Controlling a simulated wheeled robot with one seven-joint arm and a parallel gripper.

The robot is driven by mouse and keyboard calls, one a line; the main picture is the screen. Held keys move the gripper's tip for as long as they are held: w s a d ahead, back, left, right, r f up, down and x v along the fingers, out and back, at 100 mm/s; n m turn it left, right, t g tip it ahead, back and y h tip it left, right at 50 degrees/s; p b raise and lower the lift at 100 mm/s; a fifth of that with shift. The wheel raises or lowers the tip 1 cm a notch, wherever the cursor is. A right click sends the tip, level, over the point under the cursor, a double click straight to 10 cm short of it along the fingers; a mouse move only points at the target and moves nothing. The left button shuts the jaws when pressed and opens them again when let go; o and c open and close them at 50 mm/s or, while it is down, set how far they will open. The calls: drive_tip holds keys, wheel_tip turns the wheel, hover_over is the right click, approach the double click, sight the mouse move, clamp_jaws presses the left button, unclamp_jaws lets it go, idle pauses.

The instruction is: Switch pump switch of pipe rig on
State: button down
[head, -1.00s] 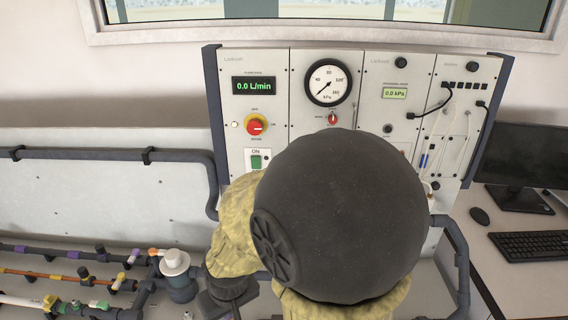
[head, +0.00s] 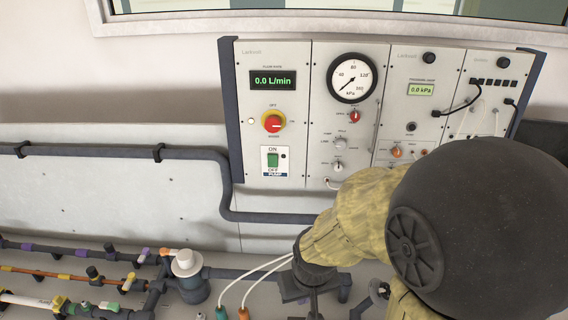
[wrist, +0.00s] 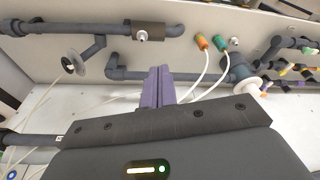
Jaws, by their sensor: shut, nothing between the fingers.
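The pump switch (head: 273,160) is a green rocker on a white plate marked ON above, OFF and PUMP below. It sits at the lower left of the upright panel in the head view; which way the rocker is tipped is too small to tell. A red knob on a yellow surround (head: 273,123) is above it. The flow display (head: 273,80) reads 0.0 L/min. My gripper (wrist: 160,72) shows in the wrist view with its purple fingers together and empty, facing the pipework. In the head view my arm is low and right of the switch, apart from it.
A pressure dial (head: 352,78) and several small knobs fill the panel's middle. A dark pipe (head: 225,185) runs below the switch. Coloured pipes with valves (head: 80,275) lie at lower left. White tubes with orange and green connectors (wrist: 201,42) hang near the fingers.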

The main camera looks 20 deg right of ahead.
idle(0.3)
drive_tip(key=w+a+r+m+t+h+p, duration=0.1)
drive_tip(key=w+m+t+p, duration=0.2)
drive_tip(key=w, duration=0.4)
drive_tip(key=w+a+r+m+t+h+p, duration=0.1)
drive_tip(key=w+a+r+t+p, duration=0.1)
drive_tip(key=w+t+p, duration=0.45)
wheel_tip(320, 180, up, 10)
drive_tip(key=w+a+t+h+p, duration=0.1)
drive_tip(key=w+t+h+p, duration=0.1)
drive_tip(key=t+h, duration=0.2)
drive_tip(key=shift+w+t, duration=0.4)
drive_tip(key=shift+t, duration=0.75)
drive_tip(key=shift+w, duration=0.15)
